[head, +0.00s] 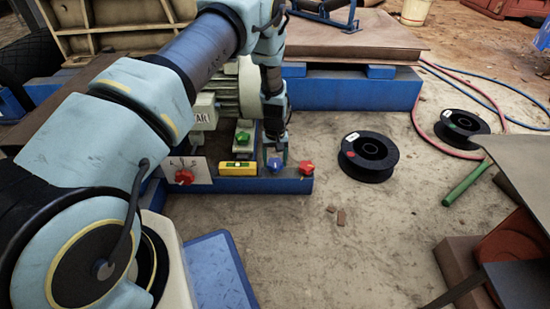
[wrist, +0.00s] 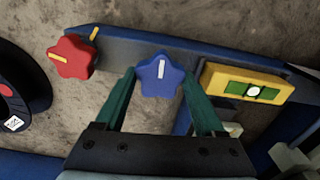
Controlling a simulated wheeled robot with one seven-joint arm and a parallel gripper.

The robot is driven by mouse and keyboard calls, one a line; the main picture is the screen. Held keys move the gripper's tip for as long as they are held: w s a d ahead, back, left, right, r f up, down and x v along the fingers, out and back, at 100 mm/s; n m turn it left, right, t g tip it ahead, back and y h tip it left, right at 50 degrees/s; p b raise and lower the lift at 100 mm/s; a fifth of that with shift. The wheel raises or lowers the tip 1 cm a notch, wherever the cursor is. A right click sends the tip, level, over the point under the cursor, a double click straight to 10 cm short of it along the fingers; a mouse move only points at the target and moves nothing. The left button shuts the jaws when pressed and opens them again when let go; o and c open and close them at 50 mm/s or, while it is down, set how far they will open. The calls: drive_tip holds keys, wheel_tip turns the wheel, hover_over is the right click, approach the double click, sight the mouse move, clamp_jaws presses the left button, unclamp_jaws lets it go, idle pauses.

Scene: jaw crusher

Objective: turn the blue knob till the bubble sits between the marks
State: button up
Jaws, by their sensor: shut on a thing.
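The blue star-shaped knob (wrist: 160,76) sits between the fingertips of my gripper (wrist: 161,80) in the wrist view, its white pointer line roughly upright in the picture. My gripper is shut on it. In the head view the blue knob (head: 275,164) shows at the end of my arm, just right of the yellow level (head: 238,168). In the wrist view the level (wrist: 213,78) has a green vial, and the pale bubble (wrist: 253,92) lies near its middle. The marks are too small to tell exactly how the bubble lies between them.
A red knob (wrist: 72,57) stands beside the blue one on the blue beam. A green knob (head: 242,137) and another red knob (head: 184,177) on a white plate are nearby. A black spool (head: 368,156) lies on the ground to the right, with open ground in front.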

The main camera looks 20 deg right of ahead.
sight(275, 162)
drive_tip(key=shift+n, duration=0.5)
drive_tip(key=o, duration=1.3)
drive_tip(key=shift+o, duration=0.2)
drive_tip(key=shift+r, duration=0.1)
wheel_tip(275, 162, up, 11)
drive_tip(key=p, duration=0.4)
drive_tip(key=shift+f, duration=0.2)
